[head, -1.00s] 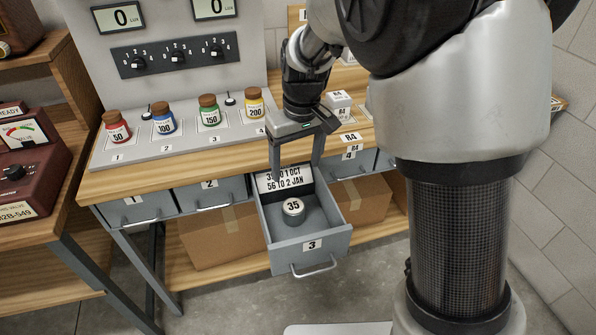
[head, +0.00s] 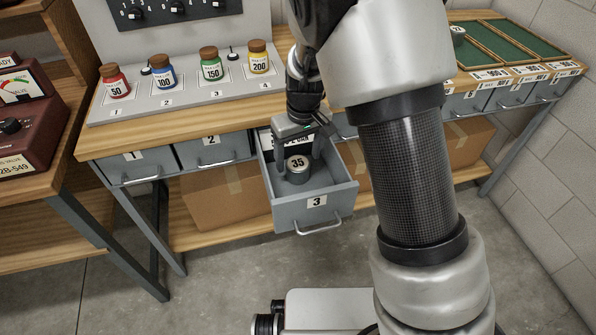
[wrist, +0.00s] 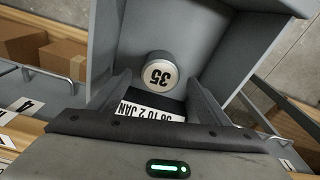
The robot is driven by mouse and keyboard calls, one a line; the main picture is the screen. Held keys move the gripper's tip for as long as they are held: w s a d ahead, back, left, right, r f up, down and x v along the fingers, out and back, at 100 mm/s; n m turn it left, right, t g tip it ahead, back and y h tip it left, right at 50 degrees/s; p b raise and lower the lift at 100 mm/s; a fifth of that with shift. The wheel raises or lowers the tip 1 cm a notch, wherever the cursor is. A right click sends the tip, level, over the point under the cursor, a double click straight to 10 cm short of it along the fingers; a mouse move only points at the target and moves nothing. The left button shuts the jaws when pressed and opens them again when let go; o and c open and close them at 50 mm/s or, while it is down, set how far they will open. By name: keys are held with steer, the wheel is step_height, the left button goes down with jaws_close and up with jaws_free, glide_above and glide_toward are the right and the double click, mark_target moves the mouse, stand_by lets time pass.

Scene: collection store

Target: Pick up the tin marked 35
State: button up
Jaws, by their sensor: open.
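The tin marked 35 (head: 297,168) is a small grey round tin with a white label on its lid. It stands upright in the open drawer 3 (head: 316,202). In the wrist view the tin (wrist: 159,73) sits just beyond the fingertips, label upside down. My gripper (head: 297,160) is open and reaches down into the drawer, its fingers close to the tin on either side in the head view. In the wrist view my gripper (wrist: 160,85) holds nothing. A white card with dates (wrist: 150,112) lies at the drawer's back, partly hidden by the fingers.
Drawer walls stand close around my gripper. Closed drawers 1 (head: 132,166) and 2 (head: 212,149) are to the left. Red, blue, green and yellow jars (head: 259,58) stand on the panel above. Cardboard boxes (head: 228,195) sit on the lower shelf.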

mark_target(298, 163)
step_height(298, 163, down, 3)
steer(key=shift+w+f+b, duration=0.1)
steer(key=shift+f+b, duration=0.1)
steer(key=shift+b, duration=0.15)
steer(key=shift+r, duration=0.15)
steer(key=c, duration=1.2)
